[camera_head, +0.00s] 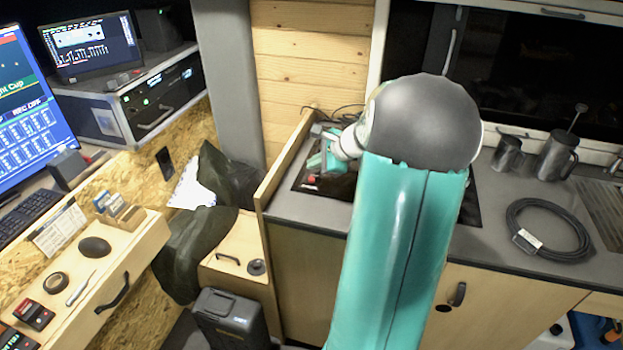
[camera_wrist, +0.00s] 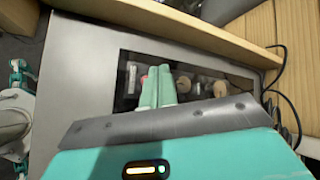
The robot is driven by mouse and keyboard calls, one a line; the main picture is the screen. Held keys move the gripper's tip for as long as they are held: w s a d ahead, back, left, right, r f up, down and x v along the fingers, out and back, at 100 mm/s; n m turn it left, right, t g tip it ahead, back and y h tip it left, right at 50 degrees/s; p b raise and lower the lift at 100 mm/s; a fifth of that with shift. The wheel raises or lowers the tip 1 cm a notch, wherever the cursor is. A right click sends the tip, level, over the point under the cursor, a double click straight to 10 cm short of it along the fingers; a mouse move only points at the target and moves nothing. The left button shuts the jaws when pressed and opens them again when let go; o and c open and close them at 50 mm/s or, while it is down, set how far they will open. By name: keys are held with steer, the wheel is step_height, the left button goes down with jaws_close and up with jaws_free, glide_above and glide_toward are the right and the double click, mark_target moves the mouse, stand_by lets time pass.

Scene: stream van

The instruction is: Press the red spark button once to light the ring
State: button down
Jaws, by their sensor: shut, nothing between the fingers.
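The red spark button (camera_head: 311,179) shows as a small red spot on the left end of the dark hob (camera_head: 470,205). In the wrist view a bit of red (camera_wrist: 144,79) shows just left of my fingers, mostly hidden by them. My gripper (camera_head: 318,161) is shut and empty, over the hob's left end close to the button. In the wrist view my teal fingertips (camera_wrist: 160,68) lie side by side over the hob panel (camera_wrist: 125,98). I cannot tell whether they touch the button. My arm hides most of the hob and the ring.
Several round knobs (camera_wrist: 202,88) stand right of my fingers in the wrist view. A wooden side panel (camera_head: 283,165) rises left of the hob, with black cables (camera_head: 345,112) behind. A coiled cable (camera_head: 549,252), mug (camera_head: 507,154) and press pot (camera_head: 557,156) stand on the right counter.

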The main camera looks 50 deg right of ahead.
step_height(320, 180, up, 3)
stand_by(0.3)
stand_by(0.7)
steer(key=a+r+n+g, duration=0.15)
steer(key=a+n, duration=0.25)
steer(key=a, duration=0.4)
steer(key=s+a+r+n+g, duration=0.1)
steer(key=a+r+n, duration=0.2)
steer(key=a, duration=0.4)
steer(key=a+r+n+g, duration=0.15)
steer(key=a+n, duration=0.25)
steer(key=a, duration=0.4)
steer(key=s+a+r+n+h, duration=0.1)
steer(key=s+a+n, duration=1.3)
steer(key=s+a, duration=0.1)
steer(key=shift+a+r+t, duration=0.3)
steer(key=shift+a, duration=0.15)
steer(key=shift+d, duration=0.15)
